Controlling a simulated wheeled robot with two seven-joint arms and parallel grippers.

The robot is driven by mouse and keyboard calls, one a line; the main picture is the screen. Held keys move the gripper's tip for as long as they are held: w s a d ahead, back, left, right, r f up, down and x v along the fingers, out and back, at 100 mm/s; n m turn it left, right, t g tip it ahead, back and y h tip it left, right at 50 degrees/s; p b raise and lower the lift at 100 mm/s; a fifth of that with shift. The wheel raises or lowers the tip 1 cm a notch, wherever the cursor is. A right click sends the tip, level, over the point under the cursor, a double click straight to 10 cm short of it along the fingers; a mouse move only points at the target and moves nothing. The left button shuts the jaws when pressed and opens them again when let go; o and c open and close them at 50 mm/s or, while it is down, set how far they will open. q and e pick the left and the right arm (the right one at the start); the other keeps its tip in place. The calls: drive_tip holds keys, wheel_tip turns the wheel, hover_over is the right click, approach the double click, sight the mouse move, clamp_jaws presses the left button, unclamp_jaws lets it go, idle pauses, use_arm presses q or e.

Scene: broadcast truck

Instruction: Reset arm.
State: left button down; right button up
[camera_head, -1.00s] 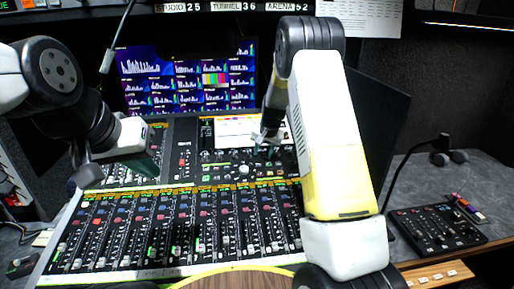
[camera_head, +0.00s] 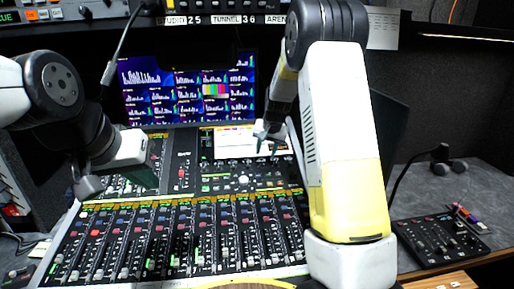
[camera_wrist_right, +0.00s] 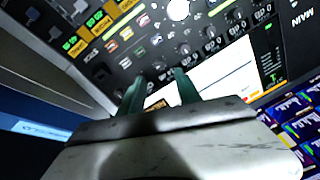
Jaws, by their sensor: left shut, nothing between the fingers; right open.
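My right arm comes in from the lower right in the head view and bends over the mixing console (camera_head: 165,240). My right gripper (camera_head: 268,146) hangs above the console's upper panel, in front of its small lit screen (camera_head: 232,141). In the right wrist view its two greenish fingers (camera_wrist_right: 160,88) are apart, with nothing between them. My left gripper (camera_head: 84,188) is at the left, above the console's left part. It is shut and holds nothing; its fingers look small and dark here.
A monitor wall (camera_head: 188,85) stands behind the console. A small black control box (camera_head: 440,238) lies on the grey desk at the right, near a thin gooseneck microphone (camera_head: 408,170). A labelled shelf edge (camera_head: 235,19) runs overhead.

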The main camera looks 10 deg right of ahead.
drive_tip(key=s+r+n+y, duration=0.2)
drive_tip(key=s+r, duration=1.3)
drive_tip(key=s, duration=0.4)
drive_tip(key=s+a+r+n+t, duration=0.1)
drive_tip(key=s+n, duration=0.1)
drive_tip(key=s, duration=1.6)
drive_tip(key=shift+s+a+r+n, duration=0.15)
drive_tip(key=shift+s+r+n, duration=0.1)
drive_tip(key=shift+n, duration=0.15)
